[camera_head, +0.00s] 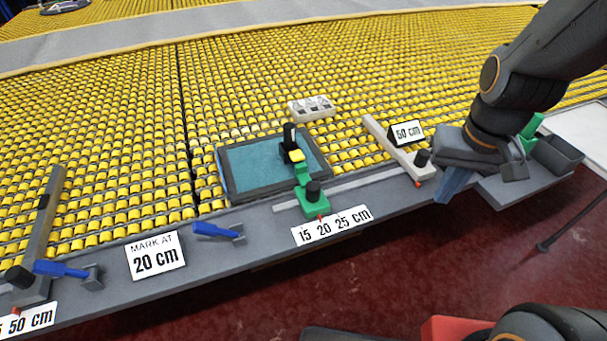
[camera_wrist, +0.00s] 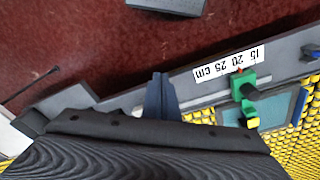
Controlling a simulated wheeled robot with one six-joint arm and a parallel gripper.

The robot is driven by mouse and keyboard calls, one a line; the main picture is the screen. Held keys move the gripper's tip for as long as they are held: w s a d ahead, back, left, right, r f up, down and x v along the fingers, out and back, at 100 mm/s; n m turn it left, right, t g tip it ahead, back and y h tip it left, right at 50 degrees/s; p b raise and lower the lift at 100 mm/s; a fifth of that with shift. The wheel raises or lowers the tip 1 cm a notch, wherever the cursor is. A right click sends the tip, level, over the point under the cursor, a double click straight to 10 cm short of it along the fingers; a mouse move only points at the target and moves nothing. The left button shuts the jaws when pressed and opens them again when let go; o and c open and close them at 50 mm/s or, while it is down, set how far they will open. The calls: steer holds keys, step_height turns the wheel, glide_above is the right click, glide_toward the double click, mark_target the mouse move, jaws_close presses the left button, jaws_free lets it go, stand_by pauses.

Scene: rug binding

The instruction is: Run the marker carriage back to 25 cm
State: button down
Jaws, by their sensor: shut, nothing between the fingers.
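The green marker carriage (camera_head: 313,200) sits on its rail at the front edge of the table, with a black knob on top. Its red pointer is close to the 20 on the scale label (camera_head: 332,226), which reads 15 20 25 cm. The carriage also shows in the wrist view (camera_wrist: 243,86), right of my fingers, with the label upside down. My gripper (camera_head: 446,196) is shut and empty, to the right of the carriage and apart from it, near the table's front edge. In the wrist view my gripper (camera_wrist: 160,85) shows its closed fingers.
A sign (camera_head: 156,256) reads MARK AT 20 cm. Blue-handled clamps (camera_head: 216,231) lie left.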

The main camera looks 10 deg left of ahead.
steer(key=c, duration=2.1)
jaws_free()
steer(key=shift+w+a, duration=0.1)
steer(key=shift+a, duration=0.05)
steer(key=o, duration=0.7)
steer(key=w+a+n, duration=0.1)
steer(key=a, duration=0.1)
steer(key=w+a+n, duration=0.1)
steer(key=a, duration=0.1)
steer(key=shift+w+f+n, duration=0.2)
steer(key=shift+n, duration=0.2)
steer(key=shift+o, duration=0.2)
steer(key=n+g, duration=0.1)
steer(key=n, duration=1.1)
glide_above(314, 186)
step_height(314, 186, down, 4)
steer(key=shift+d+r, duration=0.1)
steer(key=shift+r, duration=0.15)
steer(key=shift+f+n, duration=0.2)
steer(key=shift+n, duration=0.1)
steer(key=shift+f+p, duration=0.75)
steer(key=shift+f, duration=2.95)
